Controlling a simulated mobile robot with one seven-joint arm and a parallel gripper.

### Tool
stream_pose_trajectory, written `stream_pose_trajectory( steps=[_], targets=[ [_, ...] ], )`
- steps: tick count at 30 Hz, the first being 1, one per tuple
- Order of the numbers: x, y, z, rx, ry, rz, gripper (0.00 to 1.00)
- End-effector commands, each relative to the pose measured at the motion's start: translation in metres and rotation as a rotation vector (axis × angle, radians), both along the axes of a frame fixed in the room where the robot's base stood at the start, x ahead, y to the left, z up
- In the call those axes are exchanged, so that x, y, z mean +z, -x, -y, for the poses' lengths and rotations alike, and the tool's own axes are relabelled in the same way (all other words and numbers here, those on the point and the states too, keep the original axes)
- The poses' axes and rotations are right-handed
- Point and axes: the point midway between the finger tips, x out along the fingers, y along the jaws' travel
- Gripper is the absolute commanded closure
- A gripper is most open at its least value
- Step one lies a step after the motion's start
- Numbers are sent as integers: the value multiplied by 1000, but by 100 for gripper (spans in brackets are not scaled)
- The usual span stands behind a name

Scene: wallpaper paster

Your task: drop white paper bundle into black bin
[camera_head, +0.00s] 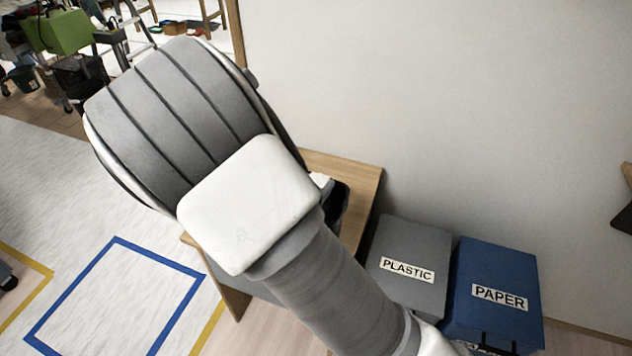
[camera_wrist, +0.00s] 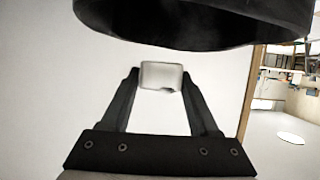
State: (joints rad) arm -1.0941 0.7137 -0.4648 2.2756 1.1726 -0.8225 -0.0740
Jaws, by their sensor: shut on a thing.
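In the wrist view, my gripper (camera_wrist: 161,80) is shut on a small white block-like bundle (camera_wrist: 161,74), held between its two black fingertips. The bundle has a small dark notch at its lower right edge. A large black curved shape (camera_wrist: 190,22) fills the top of the wrist view; I cannot tell whether it is the black bin. In the head view, my arm covers most of the wooden table, and my gripper cannot be made out clearly. A dark object (camera_head: 341,203) shows partly behind my arm over the table; I cannot tell what it is.
A wooden table (camera_head: 365,178) stands against the plain wall. To its right are a grey box labelled PLASTIC (camera_head: 415,245) and a blue box labelled PAPER (camera_head: 497,268). Blue tape (camera_head: 75,285) marks a clear floor square at left. A doorway edge (camera_wrist: 251,95) shows in the wrist view.

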Motion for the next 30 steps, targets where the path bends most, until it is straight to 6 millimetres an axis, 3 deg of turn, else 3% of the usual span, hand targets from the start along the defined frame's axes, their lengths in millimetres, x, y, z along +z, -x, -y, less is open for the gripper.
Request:
stream_pose_trajectory(
  steps=[1,6,18,19,24,30],
  targets=[
    [-12,0,0,1,1,0,91],
    [-28,0,-1,1,0,0,91],
    [-32,0,0,1,-1,0,91],
    [-32,0,0,1,-1,0,33],
    [-32,0,0,1,-1,0,4],
    [-32,0,0,1,-1,0,4]
  ],
)
